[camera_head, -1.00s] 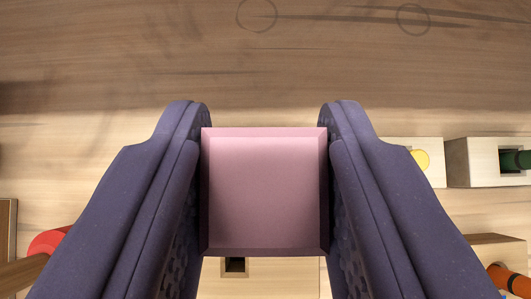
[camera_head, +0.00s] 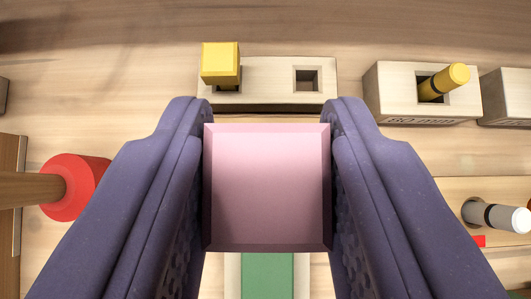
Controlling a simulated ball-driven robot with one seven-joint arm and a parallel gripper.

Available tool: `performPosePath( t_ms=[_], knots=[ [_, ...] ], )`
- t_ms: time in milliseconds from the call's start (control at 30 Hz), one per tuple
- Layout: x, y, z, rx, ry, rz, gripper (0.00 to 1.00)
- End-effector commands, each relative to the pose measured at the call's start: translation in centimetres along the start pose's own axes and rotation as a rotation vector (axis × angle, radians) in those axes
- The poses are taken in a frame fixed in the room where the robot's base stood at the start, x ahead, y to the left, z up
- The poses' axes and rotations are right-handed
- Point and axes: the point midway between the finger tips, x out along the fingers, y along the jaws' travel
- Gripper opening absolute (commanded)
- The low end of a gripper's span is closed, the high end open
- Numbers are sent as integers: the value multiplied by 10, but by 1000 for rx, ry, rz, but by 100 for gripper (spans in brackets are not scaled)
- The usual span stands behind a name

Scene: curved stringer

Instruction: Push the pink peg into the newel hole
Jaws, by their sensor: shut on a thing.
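The pink peg (camera_head: 267,188) shows its square, bevelled end face in the middle of the view. My gripper (camera_head: 267,180) is shut on it, with one dark purple finger on its left side and one on its right. Beyond the peg lies a pale wooden block (camera_head: 265,88) with two square holes. A yellow square peg (camera_head: 220,63) stands in its left hole. The right hole (camera_head: 306,80) is empty. I cannot tell whether this block is the newel. The peg's far end is hidden behind its own face.
At the right, a wooden block (camera_head: 392,101) with a printed label holds a yellow round peg (camera_head: 444,82). Another block (camera_head: 508,96) stands beside it. A grey-and-white cylinder (camera_head: 496,216) lies lower right. A red round piece (camera_head: 76,187) on a wooden rod is at the left. A green strip (camera_head: 267,275) shows below.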

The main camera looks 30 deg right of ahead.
Motion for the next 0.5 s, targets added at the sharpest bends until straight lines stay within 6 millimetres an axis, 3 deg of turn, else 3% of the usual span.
performPosePath(
  t_ms=[500],
  knots=[
    [34, 0, 34, 1, 0, 1, 9]
  ],
)
